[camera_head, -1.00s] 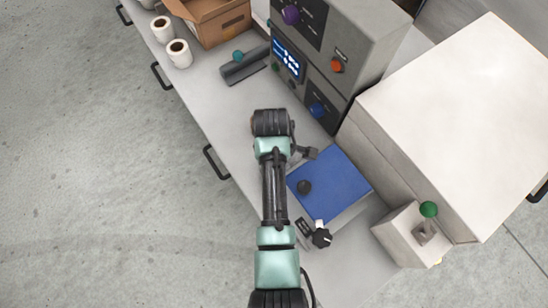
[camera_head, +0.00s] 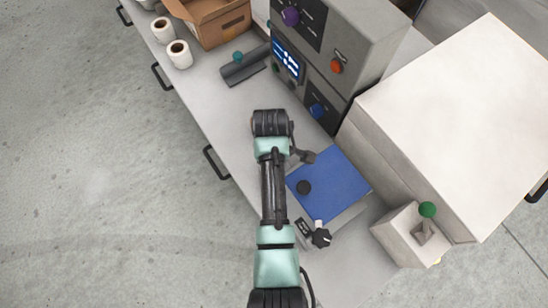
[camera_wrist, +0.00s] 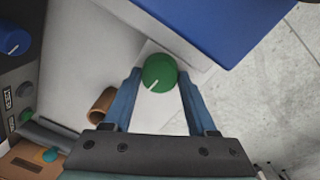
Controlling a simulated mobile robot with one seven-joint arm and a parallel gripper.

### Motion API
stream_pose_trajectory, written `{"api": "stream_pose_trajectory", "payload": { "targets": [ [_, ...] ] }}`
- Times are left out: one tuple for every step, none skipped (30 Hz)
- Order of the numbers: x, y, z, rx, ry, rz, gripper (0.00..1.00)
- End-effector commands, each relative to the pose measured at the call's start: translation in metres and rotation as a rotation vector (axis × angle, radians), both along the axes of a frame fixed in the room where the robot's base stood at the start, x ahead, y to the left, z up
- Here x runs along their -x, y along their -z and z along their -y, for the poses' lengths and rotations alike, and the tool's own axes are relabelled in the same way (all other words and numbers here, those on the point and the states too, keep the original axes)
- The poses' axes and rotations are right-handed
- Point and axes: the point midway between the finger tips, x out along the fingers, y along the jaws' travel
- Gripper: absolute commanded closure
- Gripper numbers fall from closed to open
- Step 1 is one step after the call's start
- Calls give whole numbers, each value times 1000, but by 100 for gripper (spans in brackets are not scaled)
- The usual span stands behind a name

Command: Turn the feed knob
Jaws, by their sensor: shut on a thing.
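A round green knob (camera_wrist: 159,66) with a white pointer line is in the wrist view, on a pale surface. My gripper (camera_wrist: 159,76) has one blue finger on each side of it, shut on it. The pointer line runs toward the lower left in that view. I see no readable label that names the knob. In the head view my arm hides the green knob and the fingertips.
A blue platform (camera_head: 340,183) carries a black knob (camera_head: 303,187). The instrument panel has purple (camera_head: 290,15), orange (camera_head: 336,66) and blue (camera_head: 318,110) knobs. A green-topped lever (camera_head: 427,209) stands at right. The counter's left strip is mostly clear.

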Motion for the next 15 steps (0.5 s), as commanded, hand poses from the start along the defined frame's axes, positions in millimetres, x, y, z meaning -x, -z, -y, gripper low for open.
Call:
{"api": "stream_pose_trajectory", "payload": {
  "targets": [
    [0,-1,-1,1,30,-1,98],
    [0,-2,-1,1,51,-1,98],
    [0,-2,-1,1,83,-2,98],
    [0,-2,-1,0,108,-1,98],
    [0,-2,0,1,134,-2,98],
    [0,-2,0,1,170,-2,98],
    [0,-2,-1,0,198,-1,98],
    [0,-2,-1,1,226,-2,98],
    [-1,-2,-1,1,264,-1,98],
    [-1,-2,-1,1,292,0,98],
    [-1,-2,-1,1,322,-1,98],
    [-1,-1,-1,0,361,-1,98],
    [-1,-1,-1,0,389,-2,98],
    [-1,-1,-1,0,418,-2,98],
    [-1,-1,-1,0,455,-1,98]
  ]
}}
